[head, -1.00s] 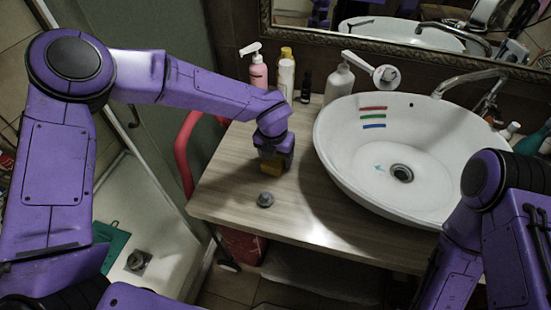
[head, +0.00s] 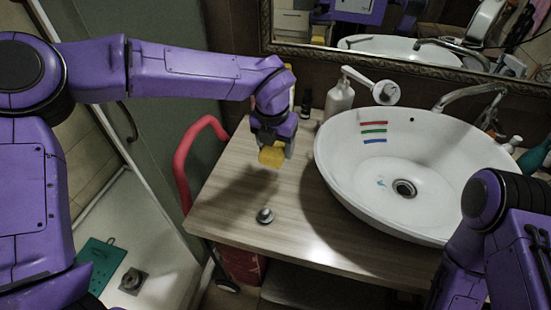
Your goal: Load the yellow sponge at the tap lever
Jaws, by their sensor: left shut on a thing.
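My left gripper (head: 274,143) is shut on the yellow sponge (head: 270,157). It holds the sponge above the left part of the wooden counter, with a shadow on the wood below. The white basin (head: 335,165) stands to the right of the sponge, apart from it. A chrome tap (head: 470,96) reaches over the basin's back right rim. Its lever is not clearly made out. My right arm shows at the lower right, but its gripper is out of view.
A small grey knob-like piece (head: 265,216) sits on the counter (head: 225,208) near its front edge. Red, green and blue strips mark the basin's inside.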

